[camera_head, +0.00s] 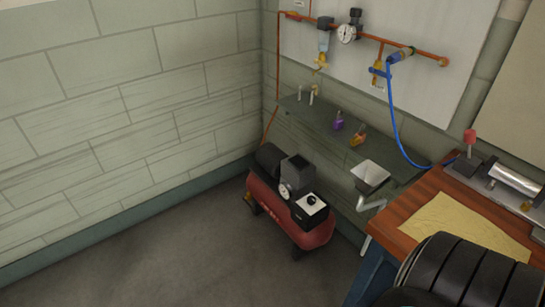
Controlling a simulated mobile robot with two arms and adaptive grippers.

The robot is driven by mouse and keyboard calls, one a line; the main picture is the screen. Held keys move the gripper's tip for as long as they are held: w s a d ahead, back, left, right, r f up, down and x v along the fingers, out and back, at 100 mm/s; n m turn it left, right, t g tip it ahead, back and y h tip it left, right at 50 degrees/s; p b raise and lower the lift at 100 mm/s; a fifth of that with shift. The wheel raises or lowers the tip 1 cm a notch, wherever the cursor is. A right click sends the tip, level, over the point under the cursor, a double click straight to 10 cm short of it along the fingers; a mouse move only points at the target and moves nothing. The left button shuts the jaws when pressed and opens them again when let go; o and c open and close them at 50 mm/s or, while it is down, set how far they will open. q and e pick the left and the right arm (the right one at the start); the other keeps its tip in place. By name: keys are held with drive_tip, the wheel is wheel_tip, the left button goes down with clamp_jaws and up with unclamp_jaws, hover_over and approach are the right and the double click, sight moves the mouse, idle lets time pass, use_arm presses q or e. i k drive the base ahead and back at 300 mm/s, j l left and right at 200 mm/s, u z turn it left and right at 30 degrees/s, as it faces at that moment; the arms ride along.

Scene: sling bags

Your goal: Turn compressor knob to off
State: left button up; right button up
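The red compressor (274,222) stands on the floor in the corner below the shelf. Its black control box carries a white plate with a small dark knob (312,200) on top. The knob's setting is too small to read. A round gauge (285,191) sits beside the control box. Neither gripper shows in the view. A dark ribbed part, perhaps of my own arm, fills the lower right corner and covers part of the bench.
A wooden bench (412,205) with a cloth (462,226) stands at the right. A blue hose (393,125) hangs above. The floor at left is clear.

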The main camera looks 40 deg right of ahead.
sight(311, 199)
drive_tip(key=i+z, duration=0.25)
drive_tip(key=i, duration=0.45)
drive_tip(key=i+j+z, duration=0.25)
drive_tip(key=i, duration=0.4)
